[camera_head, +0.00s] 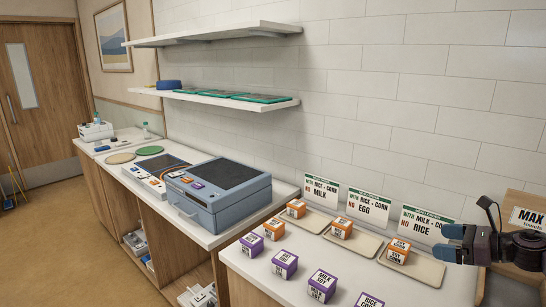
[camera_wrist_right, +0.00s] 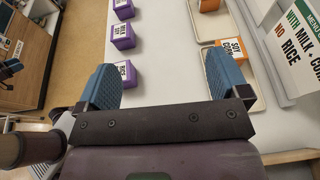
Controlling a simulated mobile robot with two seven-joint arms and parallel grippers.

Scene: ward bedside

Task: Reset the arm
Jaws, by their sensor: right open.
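My right gripper (camera_head: 450,242) is at the right of the head view, in front of the wall and the NO RICE sign (camera_head: 425,225). Its two blue fingers are spread with nothing between them; they also show apart in the wrist view (camera_wrist_right: 163,78). An orange-labelled SOY CORN box (camera_head: 398,250) stands on the right beige tray (camera_head: 425,268), left of and below the gripper. Other orange-labelled boxes stand on the middle tray (camera_head: 362,243) and the left tray (camera_head: 313,222). My left gripper is not in the head view.
Several purple-labelled boxes (camera_head: 285,264) stand along the front of the white counter (camera_head: 250,270). A blue-grey case (camera_head: 220,195) sits on the counter to the left. A MAX sign (camera_head: 527,217) stands at the far right, behind my right arm. Two wall shelves (camera_head: 225,97) hang above.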

